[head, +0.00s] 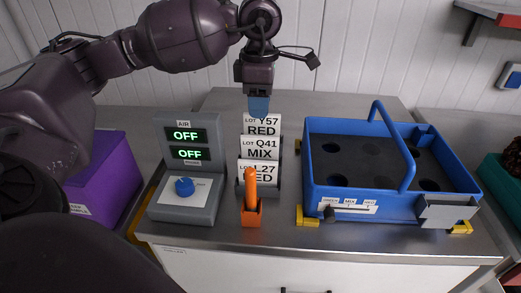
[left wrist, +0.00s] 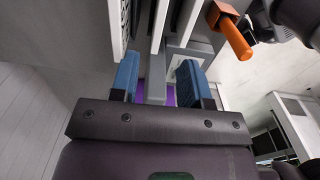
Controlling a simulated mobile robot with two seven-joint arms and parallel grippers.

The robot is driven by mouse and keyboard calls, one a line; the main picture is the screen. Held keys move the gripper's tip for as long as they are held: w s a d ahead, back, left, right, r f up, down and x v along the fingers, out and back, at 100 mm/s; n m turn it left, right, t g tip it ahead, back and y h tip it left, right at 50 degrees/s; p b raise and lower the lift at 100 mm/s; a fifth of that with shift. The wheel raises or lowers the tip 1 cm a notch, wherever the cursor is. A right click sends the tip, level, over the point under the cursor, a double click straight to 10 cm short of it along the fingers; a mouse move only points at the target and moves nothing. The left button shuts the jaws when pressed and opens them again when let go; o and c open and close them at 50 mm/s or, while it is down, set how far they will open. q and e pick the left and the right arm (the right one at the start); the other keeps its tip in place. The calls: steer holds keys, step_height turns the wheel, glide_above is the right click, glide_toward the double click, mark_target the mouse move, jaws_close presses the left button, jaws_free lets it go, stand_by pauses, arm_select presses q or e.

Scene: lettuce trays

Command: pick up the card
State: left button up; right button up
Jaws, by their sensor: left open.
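Three white cards stand one behind another in a grey rack in the head view. The back card (head: 262,125) reads LOT Y57 RED, the middle card (head: 259,148) LOT Q41 MIX, and the front card (head: 262,177) is partly covered and reads L27 RED. My left gripper (head: 258,107) points down at the top of the back card. In the left wrist view, the blue fingers of my left gripper (left wrist: 158,85) are apart. Pale card or rack edges run up to and between them; whether they touch a card cannot be told. My right gripper is not seen.
An orange tool (head: 250,188) stands upright in an orange holder before the rack. A grey control box (head: 186,205) showing OFF twice is left. A blue tray (head: 308,170) with a raised handle is right. A purple box (head: 110,165) stands far left. The counter behind the rack is clear.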

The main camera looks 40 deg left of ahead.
mark_target(258, 137)
arm_select(q)
steer(key=f, duration=0.9)
steer(key=shift+a+f, duration=0.25)
steer(key=shift+c, duration=0.4)
jaws_close()
